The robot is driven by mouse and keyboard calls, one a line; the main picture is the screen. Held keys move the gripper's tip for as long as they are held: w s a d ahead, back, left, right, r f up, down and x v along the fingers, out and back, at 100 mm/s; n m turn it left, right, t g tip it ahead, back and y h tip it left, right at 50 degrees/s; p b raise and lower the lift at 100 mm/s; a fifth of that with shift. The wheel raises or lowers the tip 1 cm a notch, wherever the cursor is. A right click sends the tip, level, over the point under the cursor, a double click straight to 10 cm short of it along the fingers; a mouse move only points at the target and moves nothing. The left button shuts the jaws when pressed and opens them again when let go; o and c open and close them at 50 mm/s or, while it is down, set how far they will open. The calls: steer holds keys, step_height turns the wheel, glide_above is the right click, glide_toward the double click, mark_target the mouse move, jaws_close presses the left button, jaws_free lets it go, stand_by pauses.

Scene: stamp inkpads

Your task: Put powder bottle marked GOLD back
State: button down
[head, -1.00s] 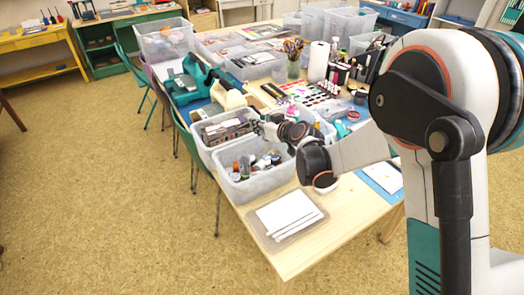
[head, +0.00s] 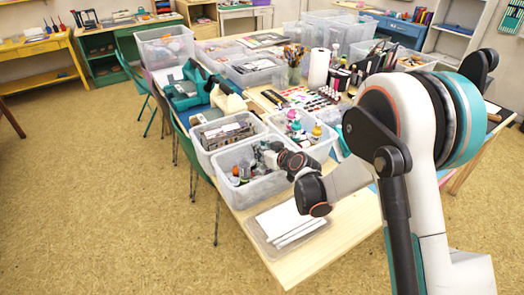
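My gripper (head: 264,154) is over the front clear bin (head: 262,190), at its back right part, seen small and partly hidden by my own wrist. I cannot tell whether its fingers are open or hold anything. The front bin holds several small bottles and jars (head: 240,172) at its left. Another clear bin (head: 327,146), to the right behind my gripper, holds several colourful bottles (head: 295,126). No label is readable, so I cannot pick out the powder bottle marked GOLD.
A clear bin (head: 207,157) with dark and wooden items stands behind the front bin. A tray of white sheets (head: 285,222) lies at the near table end. Ink pads (head: 320,100), brushes and a white roll (head: 318,68) crowd the back. Bare wood (head: 345,225) shows at front right.

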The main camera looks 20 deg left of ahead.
steer(key=shift+f, duration=0.1)
steer(key=c, duration=1.2)
jaws_free()
steer(key=shift+o, duration=0.2)
steer(key=shift+r, duration=0.2)
steer(key=p+v, duration=0.3)
steer(key=v, duration=0.9)
